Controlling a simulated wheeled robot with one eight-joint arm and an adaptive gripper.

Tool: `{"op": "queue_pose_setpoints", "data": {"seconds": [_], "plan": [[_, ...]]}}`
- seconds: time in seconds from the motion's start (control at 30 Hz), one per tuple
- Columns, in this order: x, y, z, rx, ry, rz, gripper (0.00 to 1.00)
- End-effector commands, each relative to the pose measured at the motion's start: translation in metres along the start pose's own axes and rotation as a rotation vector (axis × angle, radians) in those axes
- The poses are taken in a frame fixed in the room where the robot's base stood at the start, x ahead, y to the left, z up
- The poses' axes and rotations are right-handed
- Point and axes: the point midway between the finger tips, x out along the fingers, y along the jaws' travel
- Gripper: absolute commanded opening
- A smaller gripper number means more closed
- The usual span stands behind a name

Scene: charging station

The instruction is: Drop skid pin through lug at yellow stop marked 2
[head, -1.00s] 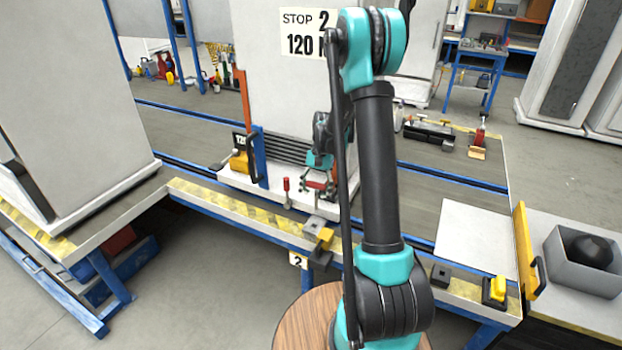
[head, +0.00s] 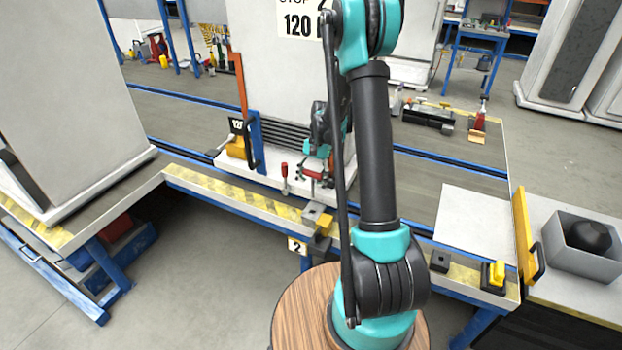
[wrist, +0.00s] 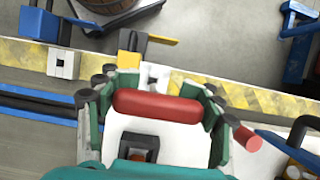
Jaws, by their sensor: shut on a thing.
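My gripper (head: 314,166) is low in front of the tall white cabinet's base, behind the yellow stop. In the wrist view my gripper (wrist: 160,107) is shut on the red grip of the skid pin (wrist: 155,107), which lies crosswise between the green fingers; its shaft is not clear. The yellow stop (head: 324,220) with a grey block sits on the striped rail above the label 2 (head: 297,246). It also shows in the wrist view (wrist: 130,42). A pale block with a dark spot (wrist: 153,78) lies just beyond the pin. A black open-topped block (wrist: 138,147) is on the white base.
A second red handle (head: 284,175) stands upright left of my gripper. The cabinet (head: 285,75) rises close behind, with an orange and blue post (head: 254,140) at left. A yellow-handled block (head: 495,275) and grey bin (head: 580,248) are at right.

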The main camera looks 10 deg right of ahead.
Motion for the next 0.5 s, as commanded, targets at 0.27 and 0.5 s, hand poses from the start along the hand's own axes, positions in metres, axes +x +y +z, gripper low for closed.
{"op": "queue_pose_setpoints", "data": {"seconds": [0.27,0.5], "plan": [[0.019,0.0,-0.008,0.0,0.0,0.0,0.22],[0.024,0.0,-0.01,0.0,0.0,0.0,0.22]]}}
